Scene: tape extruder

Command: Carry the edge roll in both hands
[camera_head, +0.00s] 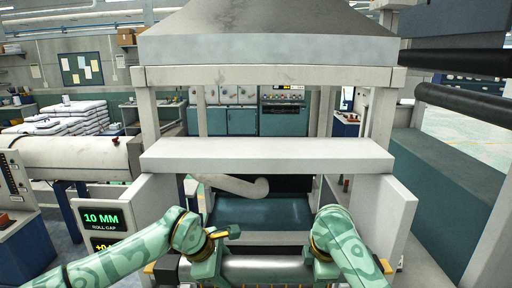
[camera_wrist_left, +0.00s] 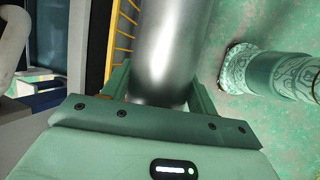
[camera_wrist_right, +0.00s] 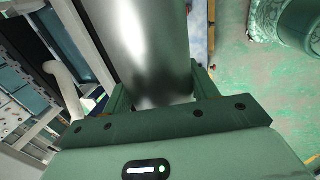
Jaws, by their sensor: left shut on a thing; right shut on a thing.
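The edge roll (camera_head: 262,268) is a shiny grey metal cylinder lying crosswise at the bottom of the head view. My left gripper (camera_wrist_left: 158,92) is shut on it, with one finger on each side of the roll, which also shows in the left wrist view (camera_wrist_left: 168,50). My right gripper (camera_wrist_right: 160,92) is shut on the roll too, and the roll runs up between its fingers in the right wrist view (camera_wrist_right: 143,45). In the head view my arms reach to the two ends of the roll, and the fingers there are mostly hidden.
The extruder frame has a pale crossbeam (camera_head: 265,154) and a hood (camera_head: 260,40) above. A curved pale pipe (camera_head: 235,186) and a dark teal bed (camera_head: 258,212) lie beyond the roll. A roll gap display (camera_head: 101,218) reads 10 MM at left. Dark rollers (camera_head: 465,100) stand at right.

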